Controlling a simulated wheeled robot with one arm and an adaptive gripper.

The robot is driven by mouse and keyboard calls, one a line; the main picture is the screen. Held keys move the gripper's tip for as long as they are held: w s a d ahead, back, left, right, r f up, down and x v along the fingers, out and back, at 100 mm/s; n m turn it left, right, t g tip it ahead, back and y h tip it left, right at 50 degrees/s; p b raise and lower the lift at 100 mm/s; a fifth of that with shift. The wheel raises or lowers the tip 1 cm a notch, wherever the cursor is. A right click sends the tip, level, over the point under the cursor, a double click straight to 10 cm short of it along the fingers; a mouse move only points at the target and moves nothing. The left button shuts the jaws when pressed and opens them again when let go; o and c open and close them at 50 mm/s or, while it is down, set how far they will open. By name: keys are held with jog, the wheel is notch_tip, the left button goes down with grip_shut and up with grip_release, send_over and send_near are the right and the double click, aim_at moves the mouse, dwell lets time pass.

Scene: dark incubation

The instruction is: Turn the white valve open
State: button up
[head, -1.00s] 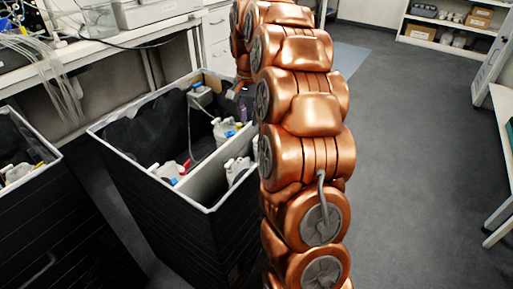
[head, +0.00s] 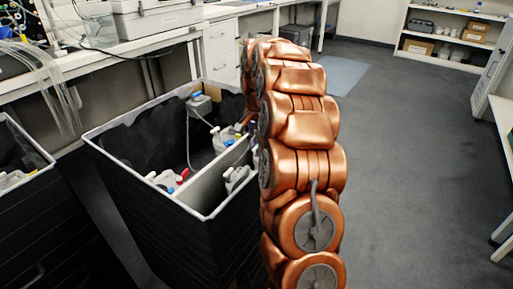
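I cannot make out the white valve for certain. An open black bin (head: 112,165) with a pale rim stands left of my arm and is split by a light divider (head: 205,187). Inside it are white bottles and fittings: one bottle (head: 163,180) with blue and red parts at the front left, one (head: 222,140) with a blue top near the far right, and a grey-white fitting (head: 237,176) by the right wall, partly behind my arm. My copper arm rises in front of the bin's right side. Its links hide its end, so my gripper does not show.
A second black bin (head: 25,183) stands at the left edge. A bench (head: 125,52) with equipment runs behind the bins. Clear grey floor (head: 400,150) lies right of my arm, with a shelf (head: 440,52) at the back and a table at the right edge.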

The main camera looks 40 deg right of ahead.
jog(key=shift+f, duration=0.35)
grip_shut()
